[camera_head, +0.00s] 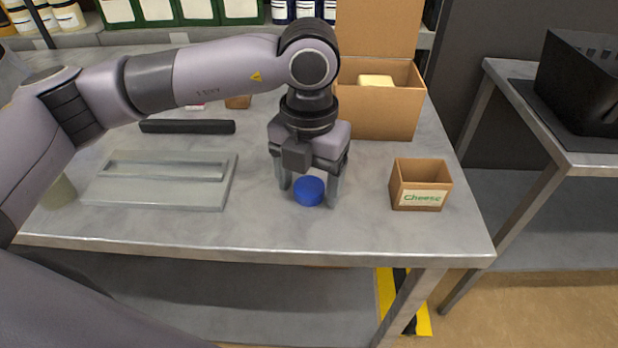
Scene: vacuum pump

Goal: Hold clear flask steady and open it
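A round blue cap or lid (309,191) is on or just above the grey metal table near its front edge. I cannot make out a clear flask under or around it. My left gripper (309,193) points down over the blue cap, its two fingers spread on either side of it. The fingers look open, with a small gap at the left of the cap; whether the right finger touches it I cannot tell. My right gripper is not in view.
A small cardboard box labelled Cheese (421,196) stands to the right, a larger open cardboard box (376,115) behind. A grey metal plate (165,192) and a black bar (187,127) lie to the left. A pale green cylinder (59,191) is partly hidden by my arm.

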